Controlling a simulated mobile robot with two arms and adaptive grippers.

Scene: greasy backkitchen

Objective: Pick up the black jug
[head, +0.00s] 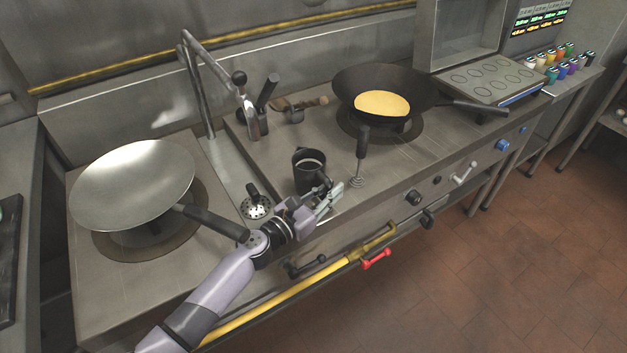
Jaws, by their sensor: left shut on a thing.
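My left gripper (333,195) is at the jug's lower right side, on the near side. Its fingers are shut at the jug's handle (325,184), which they partly hide. The jug's base seems to be at the counter surface; I cannot tell if it is slightly lifted. My right gripper is not in view.
A whisk (360,160) stands close right of the jug. A steel wok (135,183) is at left, and a dark wok (352,82) with a yellow pancake (382,104) is behind. A tap (205,85) rises behind left.

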